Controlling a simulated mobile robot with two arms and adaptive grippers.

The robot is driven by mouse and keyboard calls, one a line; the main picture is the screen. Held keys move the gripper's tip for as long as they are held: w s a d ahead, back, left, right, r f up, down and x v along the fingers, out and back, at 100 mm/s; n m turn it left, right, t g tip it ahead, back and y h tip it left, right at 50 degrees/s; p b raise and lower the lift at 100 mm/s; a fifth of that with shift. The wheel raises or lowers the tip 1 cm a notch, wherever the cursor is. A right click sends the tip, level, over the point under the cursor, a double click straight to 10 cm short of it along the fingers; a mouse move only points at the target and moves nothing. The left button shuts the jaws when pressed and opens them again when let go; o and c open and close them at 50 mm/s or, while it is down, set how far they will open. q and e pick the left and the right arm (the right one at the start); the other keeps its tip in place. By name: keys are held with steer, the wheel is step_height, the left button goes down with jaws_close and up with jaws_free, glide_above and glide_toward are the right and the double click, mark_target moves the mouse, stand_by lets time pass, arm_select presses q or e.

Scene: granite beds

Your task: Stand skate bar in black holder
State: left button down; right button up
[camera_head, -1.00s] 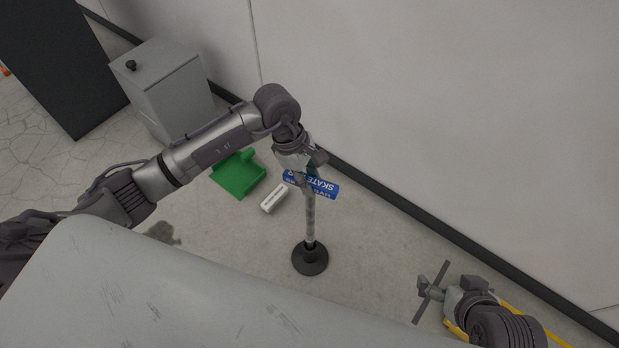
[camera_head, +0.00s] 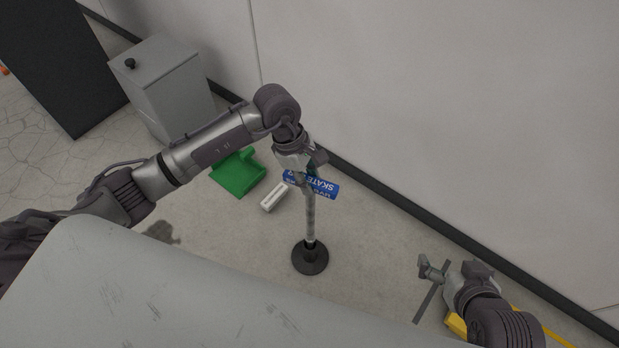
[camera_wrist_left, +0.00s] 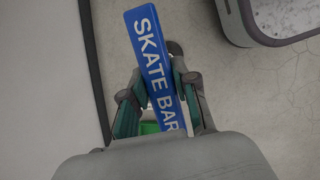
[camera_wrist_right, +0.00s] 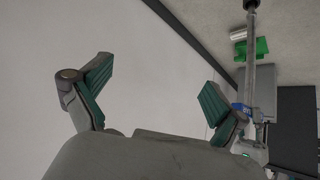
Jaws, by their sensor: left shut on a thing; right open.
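The skate bar is a grey pole (camera_head: 310,218) with a blue sign (camera_head: 322,188) lettered SKATE BAR. It stands about upright, its lower end at the socket of the round black holder (camera_head: 310,259); how deep it sits I cannot tell. My left gripper (camera_head: 305,178) is shut on the skate bar near the sign. In the left wrist view the blue sign (camera_wrist_left: 152,62) shows between the fingers (camera_wrist_left: 158,100). My right gripper (camera_head: 453,268) is open and empty, well right of the holder. In the right wrist view its spread fingers (camera_wrist_right: 150,88) face bare wall, with the pole (camera_wrist_right: 250,58) at right.
A green dustpan-like object (camera_head: 238,174) and a white block (camera_head: 274,197) lie on the floor left of the pole. A grey cabinet (camera_head: 165,90) stands at upper left. The wall (camera_head: 430,110) is behind. A thin dark strip (camera_head: 430,297) and yellow piece (camera_head: 456,325) are near my right gripper.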

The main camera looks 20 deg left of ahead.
arm_select(q)
steer(key=shift+f, duration=0.15)
steer(key=shift+f+b, duration=0.35)
steer(key=shift+b, duration=0.15)
arm_select(e)
steer(key=shift+w+a+r+t+y, duration=0.1)
steer(key=shift+w+a+r+t, duration=0.15)
steer(key=shift+w+r+t, duration=0.3)
steer(key=shift+w+a+r+t+y, duration=0.1)
steer(key=shift+w+a+r+t, duration=0.2)
steer(key=shift+w+r+t, duration=0.25)
steer(key=shift+w+a+r+t+y, duration=0.1)
steer(key=shift+w+a+r+t, duration=0.3)
steer(key=shift+w, duration=0.3)
arm_select(q)
steer(key=shift+f, duration=0.1)
arm_select(e)
steer(key=shift+d+r, duration=0.1)
steer(key=shift+d, duration=0.05)
